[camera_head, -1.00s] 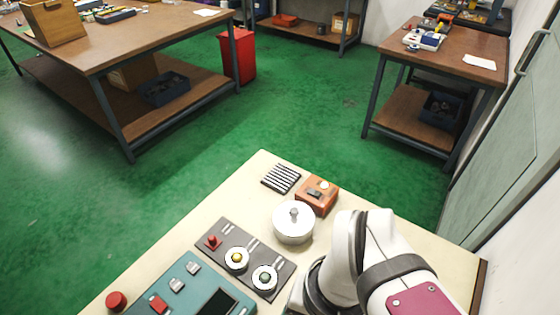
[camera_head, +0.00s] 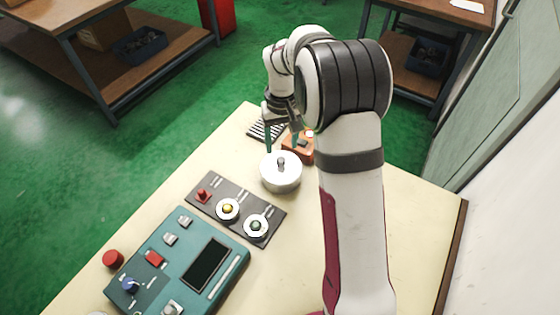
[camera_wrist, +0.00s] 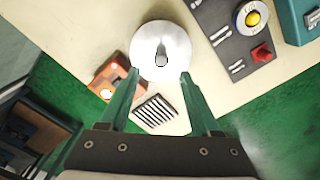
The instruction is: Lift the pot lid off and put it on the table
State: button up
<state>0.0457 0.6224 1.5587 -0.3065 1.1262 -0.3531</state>
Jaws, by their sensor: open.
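The pot (camera_head: 281,181) is a round, silvery-white vessel on the cream table (camera_head: 402,215). Its lid (camera_head: 270,162) is on top, with a grey upright knob (camera_head: 281,161) in the middle. In the wrist view the lid (camera_wrist: 150,38) shows from above, its knob (camera_wrist: 161,56) lying ahead of and between the fingertips. My gripper (camera_head: 281,150) is open and empty, fingers pointing down, above the far side of the lid. It also shows in the wrist view (camera_wrist: 160,74), with green fingers spread either side of the knob. Height above the lid is hard to tell.
An orange box (camera_head: 299,148) stands close behind the pot, beside a striped black-and-white grille (camera_head: 262,130). A dark panel (camera_head: 236,208) with a red switch and two round dials lies at left front. A teal console (camera_head: 177,262) is nearer. The table's right side is clear.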

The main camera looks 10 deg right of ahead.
aim_at(281, 160)
notch_tip(281, 160, down, 6)
jog(key=shift+s+r, duration=0.1)
grip_shut()
dwell(0.4)
